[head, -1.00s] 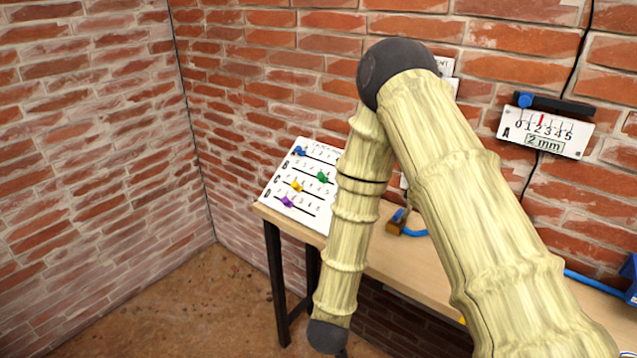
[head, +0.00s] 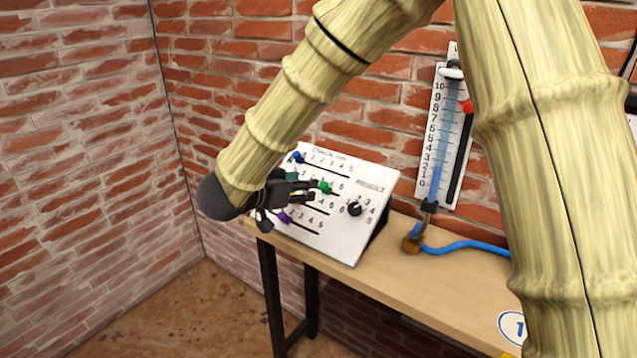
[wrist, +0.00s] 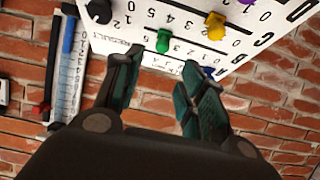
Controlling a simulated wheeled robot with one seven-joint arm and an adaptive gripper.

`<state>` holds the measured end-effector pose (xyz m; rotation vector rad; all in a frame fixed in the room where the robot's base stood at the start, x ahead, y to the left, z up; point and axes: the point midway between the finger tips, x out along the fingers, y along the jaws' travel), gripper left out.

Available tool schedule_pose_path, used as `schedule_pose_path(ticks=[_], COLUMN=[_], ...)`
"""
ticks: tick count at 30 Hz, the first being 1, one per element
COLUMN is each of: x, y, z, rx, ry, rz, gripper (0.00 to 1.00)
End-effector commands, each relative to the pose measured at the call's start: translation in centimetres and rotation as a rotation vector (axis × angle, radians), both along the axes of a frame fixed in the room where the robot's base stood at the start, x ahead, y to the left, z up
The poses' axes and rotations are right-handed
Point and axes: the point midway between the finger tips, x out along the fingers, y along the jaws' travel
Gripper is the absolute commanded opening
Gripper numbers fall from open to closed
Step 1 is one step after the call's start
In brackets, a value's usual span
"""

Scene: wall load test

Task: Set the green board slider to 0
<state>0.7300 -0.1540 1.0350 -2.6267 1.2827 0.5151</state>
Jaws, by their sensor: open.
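The green slider (head: 326,187) is a small knob on row B of the white sloped board (head: 345,240). It sits part way along its slot, and I cannot read its exact number. My gripper (head: 308,188) is open in front of the board, with its fingertips just left of the green slider in the head view. In the wrist view the green slider (wrist: 163,41) shows beyond and between the two spread fingers (wrist: 160,62). I cannot tell whether a finger touches it. My gripper hides the left part of row B in the head view.
The blue slider (head: 298,157), yellow slider (wrist: 215,25) and purple slider (head: 284,217) sit on neighbouring rows. A black dial (head: 355,209) is at the board's right. A wall gauge (head: 437,130) and blue hose (head: 465,245) stand further right. The wooden bench (head: 400,275) is mostly clear.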

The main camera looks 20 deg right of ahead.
Motion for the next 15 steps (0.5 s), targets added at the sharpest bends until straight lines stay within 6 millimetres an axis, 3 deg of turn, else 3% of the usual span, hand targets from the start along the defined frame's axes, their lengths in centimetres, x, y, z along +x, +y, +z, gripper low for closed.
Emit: schedule_pose_path(ticks=[15], x=[4.5], y=[-5.8], z=[-3.1], rx=[0.001], ry=[0.002], rz=[-0.001], gripper=[0.4])
